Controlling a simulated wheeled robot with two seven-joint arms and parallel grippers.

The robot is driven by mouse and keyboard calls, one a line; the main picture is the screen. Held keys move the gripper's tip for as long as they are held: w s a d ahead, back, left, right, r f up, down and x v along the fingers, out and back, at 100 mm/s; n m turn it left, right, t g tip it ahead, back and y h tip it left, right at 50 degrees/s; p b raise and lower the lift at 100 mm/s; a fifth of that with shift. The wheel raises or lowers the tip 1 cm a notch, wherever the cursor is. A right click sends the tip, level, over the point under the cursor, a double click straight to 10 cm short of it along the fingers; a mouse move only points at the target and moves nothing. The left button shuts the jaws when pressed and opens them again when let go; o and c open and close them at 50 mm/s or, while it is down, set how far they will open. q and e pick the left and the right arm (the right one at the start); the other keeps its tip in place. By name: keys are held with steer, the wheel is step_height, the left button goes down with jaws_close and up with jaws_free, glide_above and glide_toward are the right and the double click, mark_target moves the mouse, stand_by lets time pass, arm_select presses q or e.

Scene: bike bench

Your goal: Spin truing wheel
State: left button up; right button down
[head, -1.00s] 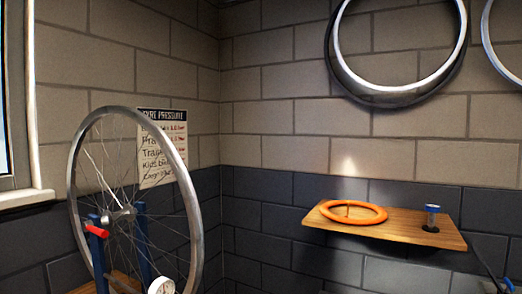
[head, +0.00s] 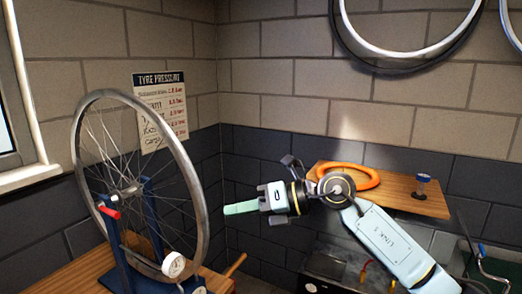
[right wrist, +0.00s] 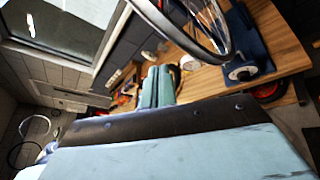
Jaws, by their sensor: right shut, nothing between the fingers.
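The truing wheel (head: 193,181) is a grey spoked bicycle wheel, upright in a blue truing stand (head: 118,240) on the wooden bench at the left. A red lever (head: 109,212) sits at its hub, and a white round dial (head: 174,264) is by the lower rim. My right gripper (head: 226,210) is shut and empty, pointing left, a little right of the wheel in the picture and apart from it. In the right wrist view its fingers (right wrist: 158,86) are together, with part of the wheel (right wrist: 185,25) above them. My left gripper is out of view.
A wooden shelf (head: 400,200) on the wall holds an orange ring (head: 365,176) and a small blue-topped item (head: 423,178). A tyre pressure sign (head: 161,105) hangs behind the wheel. A wooden handle (head: 236,265) sticks up by the bench edge.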

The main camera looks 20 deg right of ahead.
steer(key=s+d+r+n+t+h+p, duration=0.1)
steer(key=s+r+n+h, duration=0.1)
steer(key=r, duration=0.3)
steer(key=s+d+r+n+t+h+p, duration=0.1)
steer(key=s+d+r+n+h, duration=0.15)
steer(key=r, duration=0.25)
arm_select(q)
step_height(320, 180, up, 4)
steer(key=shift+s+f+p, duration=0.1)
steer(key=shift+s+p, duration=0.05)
steer(key=shift+p, duration=0.15)
arm_select(e)
steer(key=r+x, duration=0.1)
steer(key=x, duration=0.7)
steer(key=shift+w+f+m+h, duration=0.15)
steer(key=shift+w+m+h, duration=0.2)
steer(key=shift+w, duration=0.25)
steer(key=shift+w+a, duration=0.1)
steer(key=shift+a, duration=0.15)
